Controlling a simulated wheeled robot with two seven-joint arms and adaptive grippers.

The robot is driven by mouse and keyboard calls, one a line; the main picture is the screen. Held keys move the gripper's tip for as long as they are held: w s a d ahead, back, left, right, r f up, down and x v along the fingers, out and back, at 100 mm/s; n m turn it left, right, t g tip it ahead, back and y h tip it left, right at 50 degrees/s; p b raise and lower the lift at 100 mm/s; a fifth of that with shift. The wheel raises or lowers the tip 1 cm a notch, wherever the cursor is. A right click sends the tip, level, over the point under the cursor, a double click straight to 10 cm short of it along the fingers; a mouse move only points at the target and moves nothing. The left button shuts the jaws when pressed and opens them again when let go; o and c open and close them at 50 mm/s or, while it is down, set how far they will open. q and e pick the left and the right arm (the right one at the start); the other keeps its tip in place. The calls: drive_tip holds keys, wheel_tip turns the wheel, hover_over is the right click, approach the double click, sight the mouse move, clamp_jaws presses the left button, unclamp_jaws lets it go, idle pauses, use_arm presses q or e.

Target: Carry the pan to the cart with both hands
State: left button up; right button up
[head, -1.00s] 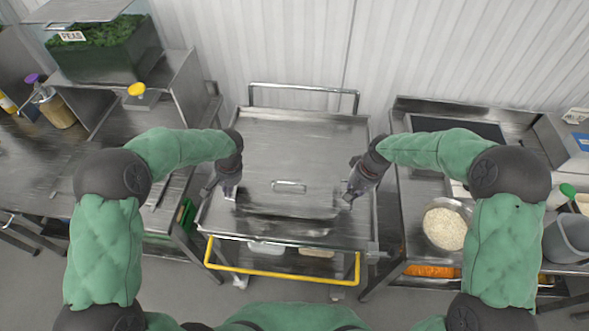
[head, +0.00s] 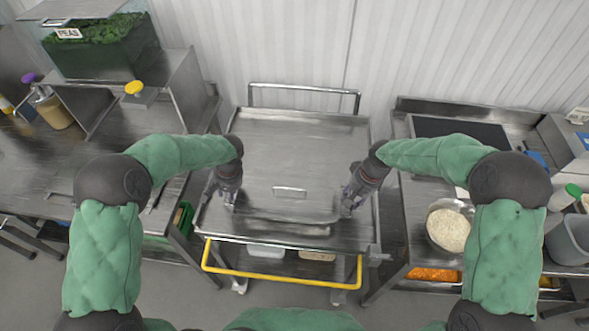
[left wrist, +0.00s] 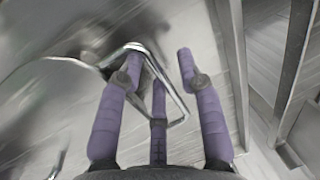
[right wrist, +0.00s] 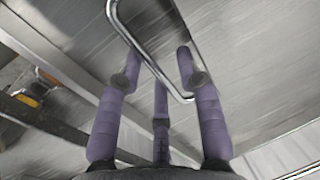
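The pan is shiny steel with a flat lid that has a small handle (head: 290,190). It blends with the steel cart top (head: 300,130), and I cannot tell whether it rests on it or is just above. My left gripper (head: 228,198) is at the pan's left side, and my right gripper (head: 348,205) is at its right side. In the left wrist view a wire loop handle (left wrist: 180,103) runs between the fingers of the left gripper. In the right wrist view another wire handle (right wrist: 203,50) runs between the right gripper's fingers.
The cart has a yellow front bar (head: 280,279) and a rear rail (head: 305,87). A left counter holds a bin of peas (head: 100,50). A right counter holds a bowl of rice (head: 450,230) and a grey bucket (head: 570,237). Counters flank the cart closely.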

use_arm(q)
wheel_tip(320, 180, up, 12)
drive_tip(key=d, duration=0.2)
drive_tip(key=shift+d+f, duration=0.15)
use_arm(e)
wheel_tip(320, 180, up, 12)
drive_tip(key=d, duration=0.2)
drive_tip(key=shift+d+f, duration=0.15)
idle(0.3)
drive_tip(key=shift+s, duration=0.1)
idle(0.3)
